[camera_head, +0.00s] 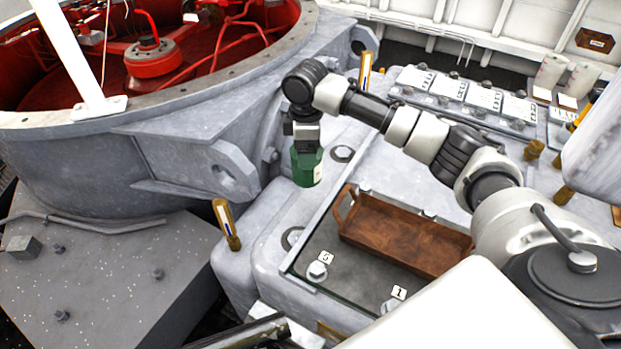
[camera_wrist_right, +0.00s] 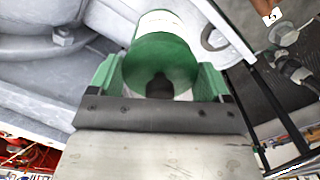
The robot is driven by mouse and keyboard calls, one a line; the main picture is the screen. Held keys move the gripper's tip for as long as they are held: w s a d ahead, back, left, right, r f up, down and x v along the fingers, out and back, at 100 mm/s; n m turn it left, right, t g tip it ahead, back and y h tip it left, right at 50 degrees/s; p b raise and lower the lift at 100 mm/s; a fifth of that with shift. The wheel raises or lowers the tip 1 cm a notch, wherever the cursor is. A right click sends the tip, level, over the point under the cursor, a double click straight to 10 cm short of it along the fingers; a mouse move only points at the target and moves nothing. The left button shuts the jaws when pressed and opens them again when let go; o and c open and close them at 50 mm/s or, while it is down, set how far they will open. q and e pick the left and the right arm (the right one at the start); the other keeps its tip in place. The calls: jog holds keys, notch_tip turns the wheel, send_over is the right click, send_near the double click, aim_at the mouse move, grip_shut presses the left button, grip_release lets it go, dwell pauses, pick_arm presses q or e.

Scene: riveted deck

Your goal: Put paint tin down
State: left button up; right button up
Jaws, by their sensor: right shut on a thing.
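The green paint tin (camera_head: 308,170) is in the middle of the head view, over the pale ledge left of the wooden tray. My right gripper (camera_head: 306,149) comes down on it from above and is shut on it. In the right wrist view the tin (camera_wrist_right: 162,58) sits between the two fingers (camera_wrist_right: 160,78), with a pale band at its far end. The tin looks about upright in the head view. I cannot tell whether its base touches the ledge. My left gripper is not in view.
A brown wooden tray (camera_head: 405,238) with a raised handle lies on a dark recessed panel (camera_head: 345,262) with bolts and numbered tags. A large grey ring housing (camera_head: 190,150) with a red interior stands at left. A brass-based post (camera_head: 226,222) stands nearby.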

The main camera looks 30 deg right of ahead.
aim_at(307, 173)
jog(key=shift+s+a+f, duration=0.1)
jog(key=shift+a+f, duration=0.1)
jog(key=shift+f, duration=0.8)
jog(key=shift+d+f, duration=0.1)
jog(key=shift+f, duration=2.55)
jog(key=shift+f, duration=0.1)
jog(key=o, duration=1.4)
jog(key=shift+f, duration=0.15)
jog(key=shift+o, duration=1.4)
notch_tip(307, 173, up, 8)
jog(key=shift+f, duration=0.1)
jog(key=shift+s, duration=0.1)
